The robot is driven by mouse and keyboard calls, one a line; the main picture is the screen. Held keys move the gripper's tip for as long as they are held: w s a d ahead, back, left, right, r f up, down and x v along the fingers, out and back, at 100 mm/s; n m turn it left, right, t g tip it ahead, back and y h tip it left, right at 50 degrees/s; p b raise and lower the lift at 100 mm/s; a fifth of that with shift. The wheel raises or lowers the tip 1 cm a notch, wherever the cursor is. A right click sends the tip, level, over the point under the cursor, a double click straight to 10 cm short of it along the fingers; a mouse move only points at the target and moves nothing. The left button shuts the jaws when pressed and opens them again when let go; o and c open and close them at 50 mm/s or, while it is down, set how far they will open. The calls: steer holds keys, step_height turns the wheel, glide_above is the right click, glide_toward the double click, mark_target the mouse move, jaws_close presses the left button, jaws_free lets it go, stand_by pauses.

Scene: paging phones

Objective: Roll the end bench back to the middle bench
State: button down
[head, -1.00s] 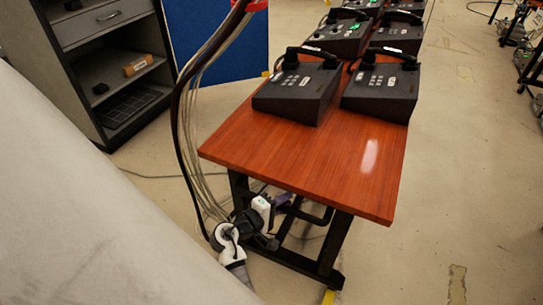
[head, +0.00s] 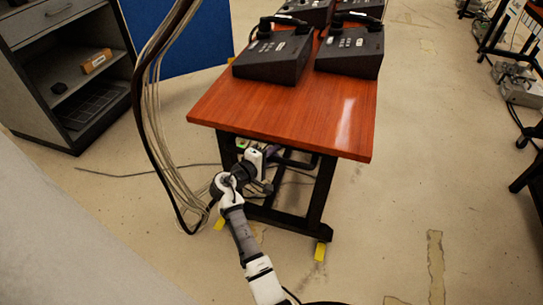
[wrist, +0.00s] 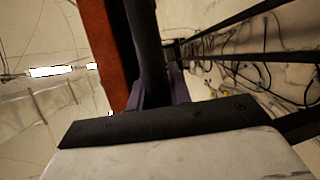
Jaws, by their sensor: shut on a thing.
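The end bench (head: 280,110) has a red-brown wooden top and a dark metal frame, with its near edge towards me. My gripper (wrist: 161,88) is below the near edge of the top, at the left part of the frame. In the wrist view its purple fingers are shut around a dark frame bar (wrist: 146,45) of the bench. In the head view my wrist and the bench top's shadow partly hide the fingers. Dark desk phones (head: 272,55) stand on the far part of the top. Where the middle bench begins behind them cannot be told.
A bundle of cables (head: 157,110) hangs down left of the bench to the floor. A grey cabinet (head: 60,75) and a blue panel (head: 180,35) stand at the left. Yellow tape (head: 320,252) lies by the near right foot.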

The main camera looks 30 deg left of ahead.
steer(key=shift+w+d+r, duration=0.1)
steer(key=shift+d+r, duration=0.05)
steer(key=c, duration=1.3)
jaws_free()
steer(key=b+v, duration=0.1)
steer(key=v, duration=1.3)
steer(key=shift+b, duration=0.3)
